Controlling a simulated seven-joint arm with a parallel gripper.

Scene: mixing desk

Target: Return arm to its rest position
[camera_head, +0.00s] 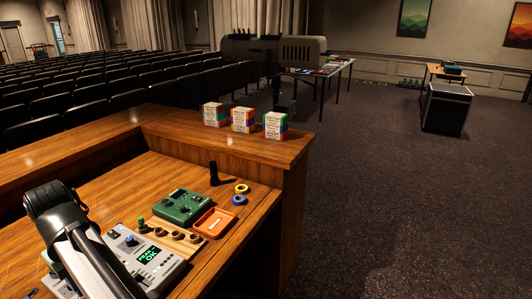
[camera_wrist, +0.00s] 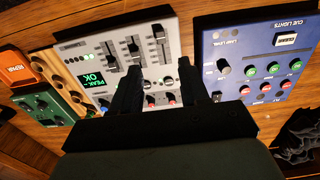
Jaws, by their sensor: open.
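My gripper (camera_wrist: 158,68) shows in the wrist view as two black fingers, apart, with nothing between them. It is over a light grey mixing panel (camera_wrist: 108,48) with sliders, knobs and a green screen reading "PEAK OK". Whether the fingers touch the panel is unclear. In the head view my black and grey arm comes in at the lower left and covers part of this panel (camera_head: 158,270). The fingertips cannot be made out there.
A blue cue-lights panel (camera_wrist: 275,60) lies beside the mixing panel. A green box (camera_head: 183,207), an orange tray (camera_head: 214,222), tape rings and an upright black cylinder (camera_head: 214,174) stand on the desk. Three boxes (camera_head: 243,120) line the raised ledge (camera_head: 165,125).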

